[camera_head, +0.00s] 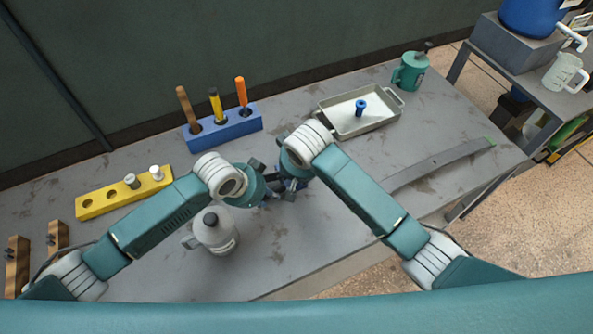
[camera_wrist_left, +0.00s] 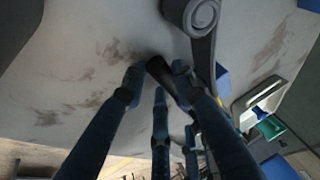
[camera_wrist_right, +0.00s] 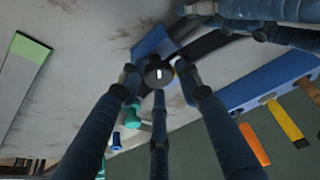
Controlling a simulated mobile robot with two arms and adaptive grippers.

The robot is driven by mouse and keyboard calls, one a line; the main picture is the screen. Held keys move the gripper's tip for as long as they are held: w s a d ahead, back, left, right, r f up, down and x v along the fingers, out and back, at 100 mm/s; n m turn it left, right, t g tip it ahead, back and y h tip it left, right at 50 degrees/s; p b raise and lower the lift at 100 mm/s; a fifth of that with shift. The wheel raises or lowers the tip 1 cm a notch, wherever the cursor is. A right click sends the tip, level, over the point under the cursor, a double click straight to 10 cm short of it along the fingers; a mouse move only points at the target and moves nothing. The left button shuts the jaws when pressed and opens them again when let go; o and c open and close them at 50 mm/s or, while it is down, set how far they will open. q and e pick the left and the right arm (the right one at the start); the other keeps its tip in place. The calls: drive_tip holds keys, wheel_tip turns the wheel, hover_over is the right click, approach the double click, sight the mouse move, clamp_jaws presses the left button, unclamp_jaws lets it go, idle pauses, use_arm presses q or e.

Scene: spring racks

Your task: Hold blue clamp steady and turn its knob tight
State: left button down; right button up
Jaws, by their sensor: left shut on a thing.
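The blue clamp (camera_wrist_right: 153,42) shows in the right wrist view as a blue bar with dark parts, partly behind the knob. Its round black knob (camera_wrist_right: 158,75) has a small white mark and faces that camera. My right gripper (camera_wrist_right: 158,82) has its fingers spread around the knob, with small gaps at the sides. My left gripper (camera_wrist_left: 156,82) is shut on a dark bar-shaped part (camera_wrist_left: 165,75) of the clamp, above the table. In the head view, my two wrists meet over the table's middle and hide most of the clamp.
A blue rack (camera_head: 240,127) with upright tools stands behind my grippers. A metal tray (camera_head: 376,122), a green mug (camera_head: 408,78) and a long grey strip (camera_head: 440,165) are at right.

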use_arm(q)
drive_tip(key=shift+s+d, duration=0.15)
drive_tip(key=shift+d, duration=0.05)
use_arm(e)
drive_tip(key=shift+o, duration=1)
drive_tip(key=shift+w+a+r, duration=0.1)
drive_tip(key=shift+a+r, duration=0.05)
use_arm(q)
drive_tip(key=shift+a, duration=0.15)
use_arm(e)
drive_tip(key=v, duration=1.1)
drive_tip(key=shift+r, duration=0.4)
use_arm(q)
drive_tip(key=c, duration=1.3)
unclamp_jaws()
